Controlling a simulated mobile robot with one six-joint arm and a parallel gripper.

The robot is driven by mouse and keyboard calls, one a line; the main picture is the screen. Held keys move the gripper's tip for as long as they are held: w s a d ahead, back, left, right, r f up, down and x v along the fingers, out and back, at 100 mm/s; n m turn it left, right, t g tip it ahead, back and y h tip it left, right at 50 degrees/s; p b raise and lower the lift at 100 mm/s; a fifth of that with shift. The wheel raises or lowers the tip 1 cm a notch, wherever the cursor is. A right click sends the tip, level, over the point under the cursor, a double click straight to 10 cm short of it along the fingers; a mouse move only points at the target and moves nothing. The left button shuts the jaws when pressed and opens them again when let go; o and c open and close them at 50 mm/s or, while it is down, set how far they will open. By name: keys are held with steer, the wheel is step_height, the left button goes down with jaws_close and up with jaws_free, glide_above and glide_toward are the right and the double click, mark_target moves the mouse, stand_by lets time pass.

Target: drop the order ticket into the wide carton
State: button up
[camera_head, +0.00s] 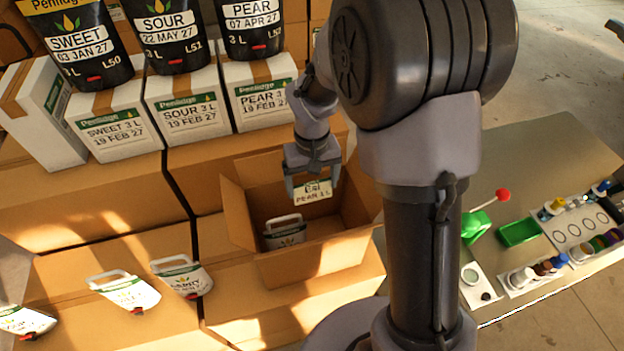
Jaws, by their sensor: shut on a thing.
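The order ticket (313,192) is a small white card with a green band and printing that includes "PEAR". My gripper (313,185) is shut on it and holds it above the open wide carton (315,262). The carton is brown cardboard with its flaps spread, standing on a brown box. A white pouch (286,233) with a handle is inside it, towards the left. The ticket hangs over the carton's opening, near its far side.
White cartons labelled SWEET (113,128), SOUR (187,112) and PEAR (262,92) stand behind, with black pouches on top. Several white pouches (128,292) lie at the lower left. A bench (535,165) at the right bears a green tray (519,232) and small bottles.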

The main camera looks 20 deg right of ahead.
mark_target(312, 195)
steer(key=f+b, duration=0.2)
steer(key=f, duration=0.1)
steer(key=f+b, duration=0.1)
steer(key=shift+s+f, duration=0.2)
steer(key=shift+s, duration=0.05)
steer(key=shift+w+f, duration=0.15)
steer(key=shift+f, duration=0.1)
steer(key=shift+r, duration=0.1)
steer(key=o, duration=1.1)
steer(key=shift+o, duration=0.2)
step_height(312, 195, up, 18)
steer(key=p, duration=0.2)
steer(key=shift+f+p, duration=0.25)
steer(key=shift+p, duration=0.15)
